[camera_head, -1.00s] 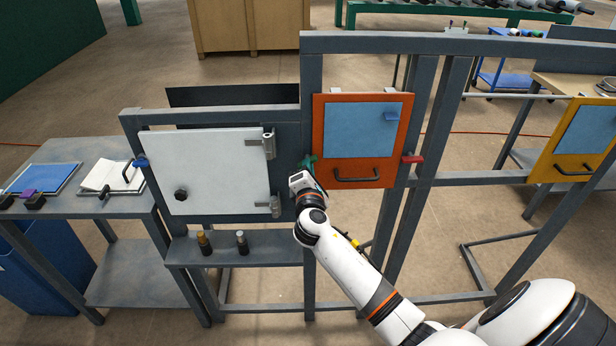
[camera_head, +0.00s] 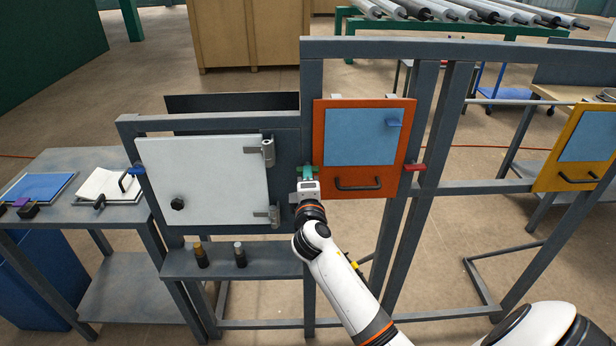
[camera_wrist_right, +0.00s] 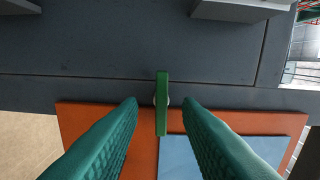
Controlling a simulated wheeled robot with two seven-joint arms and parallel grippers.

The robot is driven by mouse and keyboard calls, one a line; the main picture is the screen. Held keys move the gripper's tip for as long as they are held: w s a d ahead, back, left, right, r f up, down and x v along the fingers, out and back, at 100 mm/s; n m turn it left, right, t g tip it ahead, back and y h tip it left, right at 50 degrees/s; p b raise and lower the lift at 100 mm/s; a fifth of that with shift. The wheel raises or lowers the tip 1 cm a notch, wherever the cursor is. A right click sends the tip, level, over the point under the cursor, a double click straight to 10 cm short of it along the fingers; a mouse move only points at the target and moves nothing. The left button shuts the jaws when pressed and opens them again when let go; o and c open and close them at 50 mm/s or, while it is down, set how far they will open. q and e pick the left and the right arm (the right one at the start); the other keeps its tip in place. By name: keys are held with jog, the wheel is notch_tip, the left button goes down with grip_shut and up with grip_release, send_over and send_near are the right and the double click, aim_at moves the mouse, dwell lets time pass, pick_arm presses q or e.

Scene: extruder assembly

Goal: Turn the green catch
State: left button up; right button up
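The green catch (camera_head: 306,171) is on the grey post at the left edge of the orange panel (camera_head: 318,150). In the right wrist view the catch (camera_wrist_right: 162,104) is a narrow green bar, its lower end overlapping the orange panel's edge. My right gripper (camera_head: 307,181) is at the catch in the head view, partly covering it. In the right wrist view the green fingers of this gripper (camera_wrist_right: 161,103) are open, one on each side of the catch, with visible gaps. Whether the fingertips reach the catch's depth is unclear. My left gripper is not in view.
A white door (camera_head: 205,182) with hinges is left of the post, with a blue catch (camera_head: 135,170) at its far side. A red catch (camera_head: 415,167) is right of the orange panel. Two small cylinders (camera_head: 201,256) (camera_head: 240,255) stand on the shelf below.

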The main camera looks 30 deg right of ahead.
jog(key=v, duration=0.5)
dwell(0.3)
jog(key=b+v, duration=0.2)
jog(key=v, duration=1)
jog(key=shift+b, duration=0.3)
